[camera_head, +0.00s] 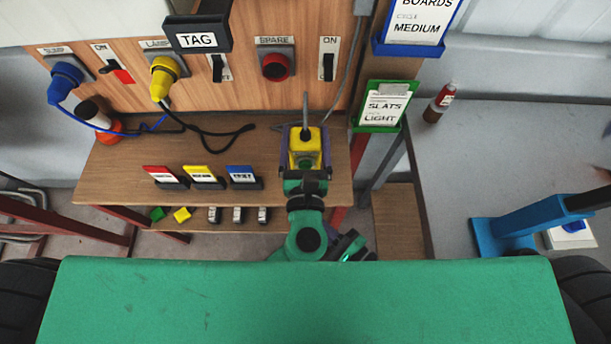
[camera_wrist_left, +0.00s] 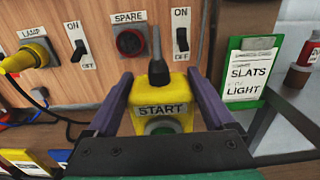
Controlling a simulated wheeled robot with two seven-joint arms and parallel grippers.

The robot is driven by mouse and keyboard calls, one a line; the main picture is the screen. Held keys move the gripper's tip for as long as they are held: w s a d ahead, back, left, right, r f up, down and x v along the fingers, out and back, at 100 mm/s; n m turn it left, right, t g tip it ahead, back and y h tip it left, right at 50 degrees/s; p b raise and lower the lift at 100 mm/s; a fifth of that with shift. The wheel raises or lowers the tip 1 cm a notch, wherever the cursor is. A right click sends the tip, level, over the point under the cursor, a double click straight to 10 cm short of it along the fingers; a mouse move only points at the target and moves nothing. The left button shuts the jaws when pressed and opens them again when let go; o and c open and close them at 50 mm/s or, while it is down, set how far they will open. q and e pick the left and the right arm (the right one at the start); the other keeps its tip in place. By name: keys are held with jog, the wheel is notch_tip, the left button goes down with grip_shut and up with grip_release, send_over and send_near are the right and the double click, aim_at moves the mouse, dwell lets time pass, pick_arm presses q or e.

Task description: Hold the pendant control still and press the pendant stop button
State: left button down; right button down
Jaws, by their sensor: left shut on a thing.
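The pendant control (camera_head: 304,142) is a yellow box with a dark cable rising from its top, held upright above the wooden bench in the head view. My left gripper (camera_head: 305,135) is shut on it, with a purple finger on each side. In the left wrist view the pendant (camera_wrist_left: 160,97) shows a START label and part of a green button (camera_wrist_left: 160,127) below it. The gripper's dark mount hides the pendant's lower part, and no stop button shows.
The wooden panel behind carries a red SPARE socket (camera_head: 275,66), switches, and blue (camera_head: 66,80) and yellow (camera_head: 164,78) plugs. Red, yellow and blue cards (camera_head: 204,175) stand on the bench (camera_head: 110,185) left of the gripper. A green SLATS card holder (camera_head: 381,106) is close on the right.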

pick_arm(q)
grip_release()
